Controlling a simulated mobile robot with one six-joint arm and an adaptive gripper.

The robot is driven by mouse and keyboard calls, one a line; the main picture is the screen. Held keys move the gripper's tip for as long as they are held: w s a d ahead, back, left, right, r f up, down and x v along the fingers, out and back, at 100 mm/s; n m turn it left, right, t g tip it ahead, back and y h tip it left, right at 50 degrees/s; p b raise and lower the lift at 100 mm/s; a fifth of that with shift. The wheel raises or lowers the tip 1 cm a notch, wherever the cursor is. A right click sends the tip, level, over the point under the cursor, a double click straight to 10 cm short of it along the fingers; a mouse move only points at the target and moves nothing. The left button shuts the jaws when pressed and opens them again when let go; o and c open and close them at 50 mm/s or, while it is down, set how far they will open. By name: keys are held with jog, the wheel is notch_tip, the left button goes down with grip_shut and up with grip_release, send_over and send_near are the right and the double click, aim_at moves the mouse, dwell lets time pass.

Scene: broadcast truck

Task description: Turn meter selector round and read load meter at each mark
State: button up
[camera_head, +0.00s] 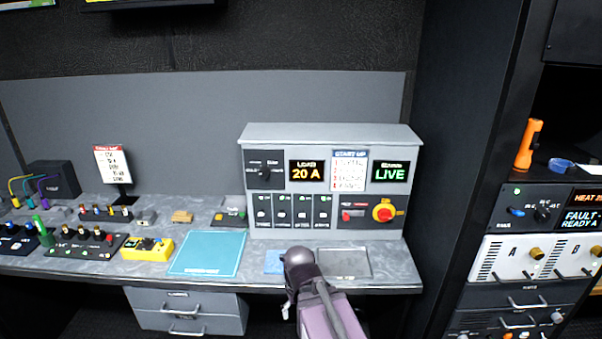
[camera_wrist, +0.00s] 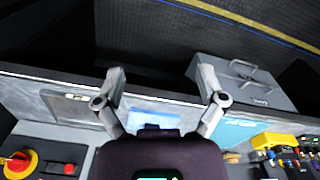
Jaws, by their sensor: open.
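The grey power panel (camera_head: 330,134) stands at the back of the desk. Its meter selector (camera_head: 265,172) is a dark knob at the upper left; its pointer direction is too small to tell. Beside it the load meter (camera_head: 307,171) reads 20 A in orange. My gripper (camera_wrist: 160,78) is open and empty in the wrist view, its two fingers spread near the desk's front edge, apart from the selector. In the head view my arm is in front of the desk, below the panel.
The panel also has a display reading LIVE (camera_head: 390,172), a row of breakers (camera_head: 293,209) and a red-yellow rotary switch (camera_head: 384,210). A teal mat (camera_head: 208,253) and yellow device (camera_head: 147,248) lie left. A dark rack (camera_head: 460,150) stands right.

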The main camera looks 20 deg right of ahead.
dwell(0.6)
jog(key=w+d+r+n+t+h, duration=0.25)
jog(key=w+d+n+h, duration=0.2)
jog(key=w, duration=0.35)
jog(key=n+t+h, duration=0.2)
jog(key=n+t, duration=1.2)
jog(key=n, duration=1.6)
send_near(263, 173)
jog(key=v, duration=0.3)
jog(key=shift+s+f, duration=0.25)
jog(key=shift+s, duration=0.1)
jog(key=shift+m, duration=0.25)
jog(key=x, duration=1.3)
jog(key=shift+w+r, duration=0.15)
jog(key=shift+w, duration=0.25)
